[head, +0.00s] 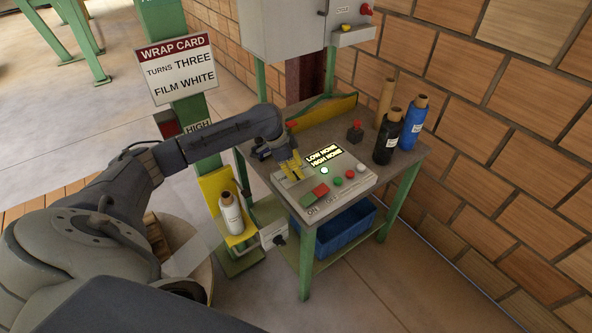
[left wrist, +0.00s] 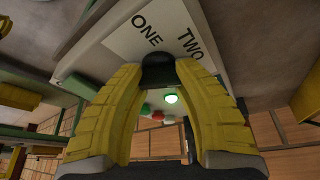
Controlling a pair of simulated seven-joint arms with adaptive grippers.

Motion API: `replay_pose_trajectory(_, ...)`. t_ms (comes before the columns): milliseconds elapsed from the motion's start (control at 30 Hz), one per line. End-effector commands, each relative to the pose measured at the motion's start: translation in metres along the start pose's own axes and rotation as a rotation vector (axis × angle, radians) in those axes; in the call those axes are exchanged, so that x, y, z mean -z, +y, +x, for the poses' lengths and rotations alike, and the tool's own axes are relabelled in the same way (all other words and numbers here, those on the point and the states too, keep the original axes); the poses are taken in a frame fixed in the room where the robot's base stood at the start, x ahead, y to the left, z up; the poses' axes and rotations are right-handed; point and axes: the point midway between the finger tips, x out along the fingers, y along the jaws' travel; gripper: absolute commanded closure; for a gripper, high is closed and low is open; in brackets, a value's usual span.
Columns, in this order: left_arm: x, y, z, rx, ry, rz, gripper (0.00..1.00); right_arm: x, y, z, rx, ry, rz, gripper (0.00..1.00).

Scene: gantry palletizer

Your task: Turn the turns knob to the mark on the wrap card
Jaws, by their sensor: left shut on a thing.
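The wrap card (head: 178,68) on the green post reads "TURNS THREE" and "FILM WHITE". My left gripper (head: 291,168) reaches down onto the left part of the control panel (head: 345,187). In the left wrist view my left gripper (left wrist: 158,82) has its yellow fingers shut on the black turns knob (left wrist: 158,68). The printed words "ONE" and "TWO" show beside the knob; no other mark is readable there. The fingers hide the knob in the head view, and I cannot tell where its pointer aims. My right gripper is not in view.
Black (head: 387,137) and blue (head: 414,122) film rolls stand at the table's right. A white roll (head: 230,213) stands in a yellow holder.

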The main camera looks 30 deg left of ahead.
Motion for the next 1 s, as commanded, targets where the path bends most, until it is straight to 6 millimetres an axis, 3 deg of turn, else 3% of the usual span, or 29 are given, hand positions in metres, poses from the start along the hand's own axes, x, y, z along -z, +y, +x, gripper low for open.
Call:
replay_pose_trajectory(400,0.007,-0.0021,-0.0033,-0.083,0.014,0.217,0.97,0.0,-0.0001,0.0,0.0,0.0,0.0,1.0)
replay_pose_trajectory(1000,0.0083,-0.0001,-0.0024,-0.109,0.017,0.273,0.97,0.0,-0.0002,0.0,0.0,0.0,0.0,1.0)
